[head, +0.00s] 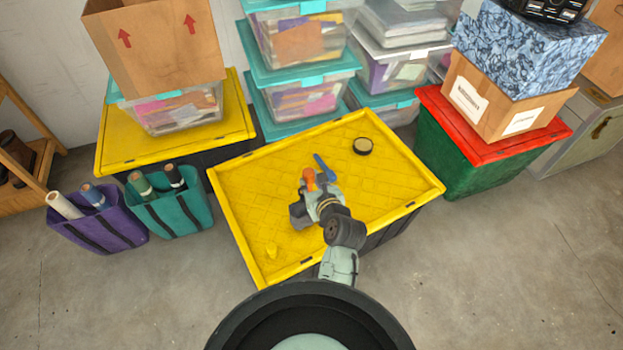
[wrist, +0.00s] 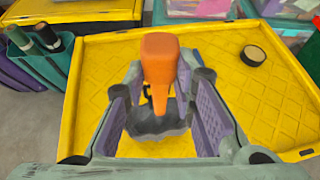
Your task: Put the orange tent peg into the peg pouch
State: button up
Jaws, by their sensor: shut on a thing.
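The orange tent peg (head: 310,180) is held in my gripper (head: 314,190) above the yellow lid. In the wrist view the peg (wrist: 159,62) stands roughly upright between the fingertips, its wide end up and its narrow end pointing down. My gripper (wrist: 160,82) is shut on it. A grey, pouch-like thing (wrist: 157,128), likely the peg pouch, shows below the peg between the fingers. In the head view grey shape also shows at the gripper's left, partly hidden. I cannot tell whether the peg's tip is inside the pouch.
The lid's right side is mostly clear. Stacked bins stand behind.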

aim_at(310, 188)
notch_tip(310, 188, down, 7)
jog(key=b, duration=0.2)
jog(key=shift+r+b, duration=0.15)
jog(key=shift+b, duration=0.25)
dwell(0.3)
dwell(0.4)
jog(key=o, duration=1)
jog(key=shift+o, duration=0.2)
jog(key=shift+r, duration=0.1)
jog(key=shift+r+p, duration=1.4)
jog(key=shift+p, duration=0.4)
jog(key=shift+r, duration=2.5)
